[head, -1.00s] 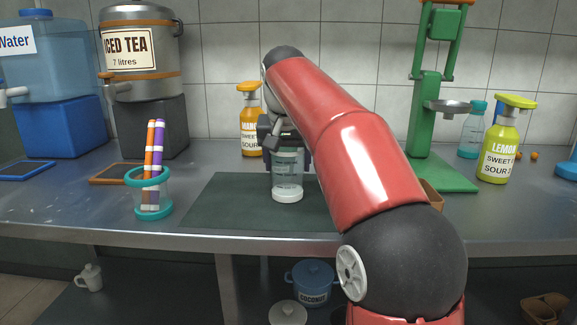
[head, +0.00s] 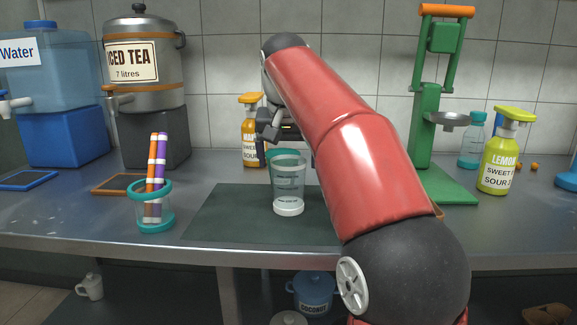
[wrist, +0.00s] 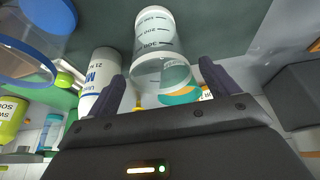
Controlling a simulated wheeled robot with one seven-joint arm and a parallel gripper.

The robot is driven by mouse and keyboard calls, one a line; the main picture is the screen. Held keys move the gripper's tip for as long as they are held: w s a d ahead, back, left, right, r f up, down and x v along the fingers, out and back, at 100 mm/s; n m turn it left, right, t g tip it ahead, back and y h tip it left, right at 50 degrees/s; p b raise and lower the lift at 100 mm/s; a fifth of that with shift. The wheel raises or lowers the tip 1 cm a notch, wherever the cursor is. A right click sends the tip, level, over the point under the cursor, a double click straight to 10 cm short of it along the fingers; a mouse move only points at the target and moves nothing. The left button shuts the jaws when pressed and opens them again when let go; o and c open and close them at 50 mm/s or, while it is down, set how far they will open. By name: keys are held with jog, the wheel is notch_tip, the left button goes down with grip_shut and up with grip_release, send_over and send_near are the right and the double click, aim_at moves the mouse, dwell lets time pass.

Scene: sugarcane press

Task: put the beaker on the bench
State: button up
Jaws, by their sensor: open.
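The beaker (head: 289,188) is clear with dark markings and a white base. It stands upright on the dark mat (head: 225,222) on the bench (head: 75,225). My gripper (head: 284,133) is open and empty, above and behind the beaker's rim in the head view; its fingers are partly hidden there. In the wrist view, the beaker (wrist: 155,40) shows between and beyond the two spread fingers of my gripper (wrist: 163,80).
A cup with coloured sticks (head: 153,205) stands left of the mat. A green press (head: 425,125) and a lemon bottle (head: 497,160) are at right. The wrist view shows a white bottle (wrist: 98,75) beside one finger.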

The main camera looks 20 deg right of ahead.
jog(key=d+p+v, duration=0.1)
jog(key=p+v, duration=0.1)
jog(key=v, duration=0.5)
jog(key=shift+a+r, duration=0.15)
jog(key=shift+a, duration=0.35)
jog(key=shift+s, duration=0.15)
